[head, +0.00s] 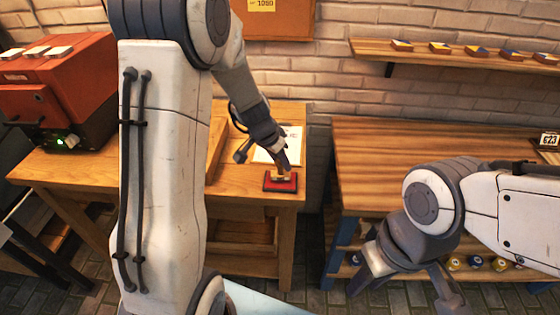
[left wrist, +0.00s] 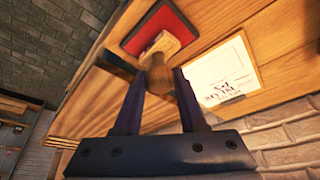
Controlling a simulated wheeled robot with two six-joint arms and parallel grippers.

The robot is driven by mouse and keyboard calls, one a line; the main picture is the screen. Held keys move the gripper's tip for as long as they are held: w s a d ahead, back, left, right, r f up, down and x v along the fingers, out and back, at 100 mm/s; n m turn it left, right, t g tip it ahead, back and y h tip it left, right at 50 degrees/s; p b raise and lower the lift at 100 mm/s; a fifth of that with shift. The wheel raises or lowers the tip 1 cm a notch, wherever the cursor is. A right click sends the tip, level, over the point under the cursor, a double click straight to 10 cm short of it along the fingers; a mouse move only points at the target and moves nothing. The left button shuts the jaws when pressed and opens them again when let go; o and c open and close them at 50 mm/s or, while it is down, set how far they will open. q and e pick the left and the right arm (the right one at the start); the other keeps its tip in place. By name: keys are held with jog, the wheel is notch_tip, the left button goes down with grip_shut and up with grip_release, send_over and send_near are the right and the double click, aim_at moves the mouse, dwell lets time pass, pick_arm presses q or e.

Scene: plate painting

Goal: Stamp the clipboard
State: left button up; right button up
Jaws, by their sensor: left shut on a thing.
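My left gripper (head: 283,168) is shut on the handle of a wooden stamp, at the front right of the left workbench. In the left wrist view the stamp (left wrist: 160,48) sits between the fingers, with its block over the red ink pad (head: 272,186). The block seems to rest on the pad, but I cannot tell for sure. The clipboard's white paper (head: 265,154) lies just behind the pad, partly hidden by my left arm. It also shows in the left wrist view (left wrist: 222,72) with some print. My right gripper (head: 405,298) is open and empty at the lower right.
A red machine (head: 62,95) stands on the left of the workbench (head: 75,172). A second wooden table (head: 375,150) to the right has a bare top, apart from a small number sign (head: 548,140) at its right end. A wall shelf (head: 450,57) holds several small blocks.

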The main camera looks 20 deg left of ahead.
pick_arm(q)
jog(key=shift+r+p, duration=1.75)
jog(key=shift+r, duration=1)
